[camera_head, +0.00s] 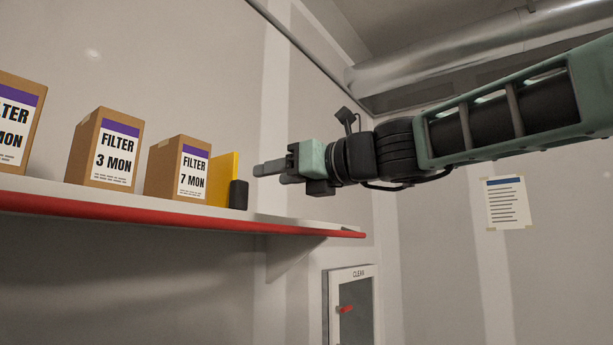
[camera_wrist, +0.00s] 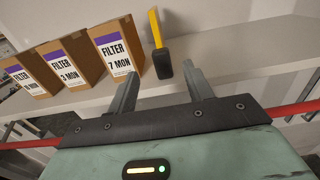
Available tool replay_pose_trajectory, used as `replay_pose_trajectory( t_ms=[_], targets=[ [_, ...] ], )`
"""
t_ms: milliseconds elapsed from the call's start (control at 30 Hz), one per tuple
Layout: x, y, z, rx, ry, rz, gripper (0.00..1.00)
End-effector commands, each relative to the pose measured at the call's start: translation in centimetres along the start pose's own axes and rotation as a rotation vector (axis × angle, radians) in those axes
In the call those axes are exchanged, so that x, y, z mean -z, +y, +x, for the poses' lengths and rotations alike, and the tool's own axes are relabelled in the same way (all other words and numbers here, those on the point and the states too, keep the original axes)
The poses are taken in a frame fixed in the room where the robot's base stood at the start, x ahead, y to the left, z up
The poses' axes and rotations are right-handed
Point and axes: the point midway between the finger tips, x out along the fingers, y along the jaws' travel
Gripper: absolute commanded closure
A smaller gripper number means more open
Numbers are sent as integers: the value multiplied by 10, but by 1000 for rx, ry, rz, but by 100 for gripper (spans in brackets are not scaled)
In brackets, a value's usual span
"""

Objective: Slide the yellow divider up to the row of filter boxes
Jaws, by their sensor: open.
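The yellow divider (camera_head: 224,177) stands upright on the shelf to the right of the filter boxes, with a black block (camera_head: 238,194) at its front end. The divider (camera_wrist: 155,28) and its black block (camera_wrist: 162,65) also show in the wrist view, with a small gap to the nearest box. The row holds the 7 MON box (camera_head: 179,168), the 3 MON box (camera_head: 105,150) and a further box (camera_head: 17,122) cut off at the left edge. My gripper (camera_head: 262,172) is open and empty, to the right of the divider. In the wrist view, the black block lies ahead, between the fingers (camera_wrist: 161,82).
The white shelf (camera_head: 290,222) has a red front edge (camera_head: 180,216). The shelf is bare to the right of the divider. A wall cabinet (camera_head: 352,305) hangs below the shelf's right end. A paper notice (camera_head: 507,203) is on the right wall.

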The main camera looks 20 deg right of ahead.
Motion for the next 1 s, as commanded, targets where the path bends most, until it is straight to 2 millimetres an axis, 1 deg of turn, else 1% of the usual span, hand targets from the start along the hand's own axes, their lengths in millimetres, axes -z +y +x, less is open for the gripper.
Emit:
replay_pose_trajectory(
  t_ms=[33, 367, 667, 1000],
  targets=[
    [5, 3, -3, -7, -1, -3, 49],
    [4, 1, -27, -3, -2, -1, 49],
    [3, 0, -36, -13, -14, -5, 49],
    [3, 0, -50, -6, -6, -5, 49]
  ],
)
